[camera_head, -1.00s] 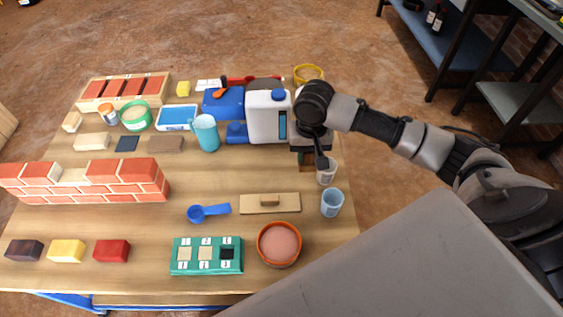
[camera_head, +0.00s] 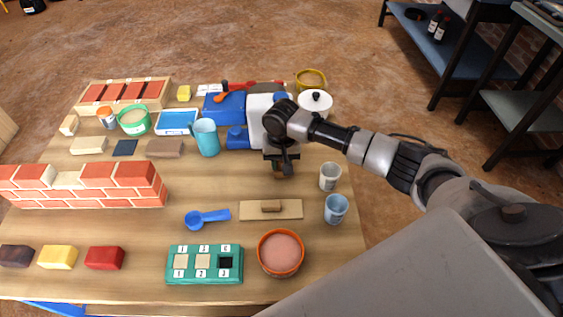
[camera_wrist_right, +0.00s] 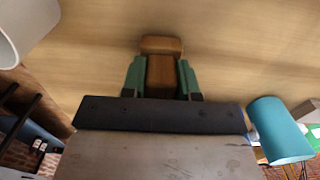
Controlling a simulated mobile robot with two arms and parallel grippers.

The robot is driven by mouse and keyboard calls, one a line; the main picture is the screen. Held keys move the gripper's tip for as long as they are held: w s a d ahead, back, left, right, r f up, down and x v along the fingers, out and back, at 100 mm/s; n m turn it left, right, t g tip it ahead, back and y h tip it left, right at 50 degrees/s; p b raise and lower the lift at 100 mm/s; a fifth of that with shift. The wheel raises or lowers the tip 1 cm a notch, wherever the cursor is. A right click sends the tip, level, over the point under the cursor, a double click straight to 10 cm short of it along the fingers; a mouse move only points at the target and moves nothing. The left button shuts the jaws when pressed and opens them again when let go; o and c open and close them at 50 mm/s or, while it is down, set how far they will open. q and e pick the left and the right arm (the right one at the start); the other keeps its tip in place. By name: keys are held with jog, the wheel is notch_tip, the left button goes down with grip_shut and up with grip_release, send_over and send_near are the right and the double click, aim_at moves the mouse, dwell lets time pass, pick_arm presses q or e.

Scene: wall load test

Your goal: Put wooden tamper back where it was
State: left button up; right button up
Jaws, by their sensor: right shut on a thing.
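The wooden tamper, a brown block with a wider end, is between the green finger pads of my right gripper in the right wrist view (camera_wrist_right: 160,75). In the head view my right gripper (camera_head: 281,168) points down over the table, in front of the white jerrycan (camera_head: 258,128). Only a small brown part of the tamper (camera_head: 279,174) shows below it there. I cannot tell whether the tamper touches the table. My left gripper is not in view.
A grey-white cup (camera_head: 330,177) and a light blue cup (camera_head: 335,209) stand to the right. A wooden float (camera_head: 290,210), blue scoop (camera_head: 210,217) and orange-rimmed bowl (camera_head: 281,253) lie in front. A brick wall (camera_head: 95,184) is at left. The table middle is clear.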

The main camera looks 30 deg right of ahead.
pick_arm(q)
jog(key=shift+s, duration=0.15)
pick_arm(e)
jog(key=o, duration=0.9)
jog(key=shift+f, duration=0.1)
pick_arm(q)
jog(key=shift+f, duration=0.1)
pick_arm(e)
jog(key=shift+o, duration=0.2)
jog(key=shift+r, duration=0.3)
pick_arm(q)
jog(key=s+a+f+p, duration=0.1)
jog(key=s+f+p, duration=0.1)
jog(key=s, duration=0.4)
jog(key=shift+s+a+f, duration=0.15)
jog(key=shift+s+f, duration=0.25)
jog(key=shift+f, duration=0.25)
pick_arm(e)
notch_tip(320, 180, up, 12)
jog(key=shift+f, duration=0.15)
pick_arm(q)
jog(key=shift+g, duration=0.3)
